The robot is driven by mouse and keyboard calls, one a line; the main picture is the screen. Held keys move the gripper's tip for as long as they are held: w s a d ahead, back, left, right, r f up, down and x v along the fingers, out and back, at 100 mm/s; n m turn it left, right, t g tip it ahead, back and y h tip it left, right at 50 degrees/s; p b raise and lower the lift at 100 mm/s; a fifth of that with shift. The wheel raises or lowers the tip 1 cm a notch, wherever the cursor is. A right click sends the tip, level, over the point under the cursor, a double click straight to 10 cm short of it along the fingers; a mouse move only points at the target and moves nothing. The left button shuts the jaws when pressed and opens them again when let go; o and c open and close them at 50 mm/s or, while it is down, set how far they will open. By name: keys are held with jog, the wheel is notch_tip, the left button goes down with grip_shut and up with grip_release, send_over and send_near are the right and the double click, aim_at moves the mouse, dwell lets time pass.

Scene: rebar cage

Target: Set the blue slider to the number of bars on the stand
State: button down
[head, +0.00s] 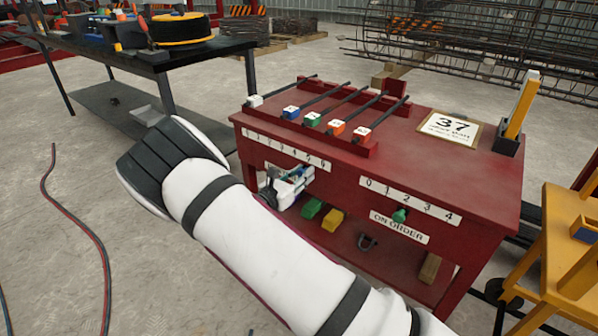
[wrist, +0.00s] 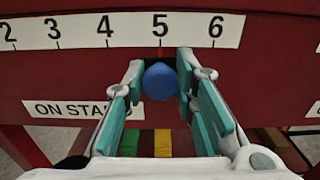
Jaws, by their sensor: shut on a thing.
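The blue slider (wrist: 160,82) is a round knob directly below the 5 on the number strip (wrist: 80,30) in the wrist view. My gripper (wrist: 161,72) has one finger on each side of the knob and is shut on it. In the head view my gripper (head: 287,185) is at the red table's front; my arm hides part of it, and the blue slider cannot be made out there. Several dark bars (head: 330,97) lie side by side on the red stand (head: 368,148) on the tabletop. Their near ends carry white, blue, green and orange blocks.
A green slider (head: 400,215) sits near the 2 above the ON ORDER label (head: 399,228). Green (head: 312,208) and yellow (head: 333,220) blocks lie below.

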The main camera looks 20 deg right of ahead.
jog(key=c, duration=1.3)
grip_release()
jog(key=shift+c, duration=0.2)
jog(key=shift+a, duration=0.1)
jog(key=v, duration=1.2)
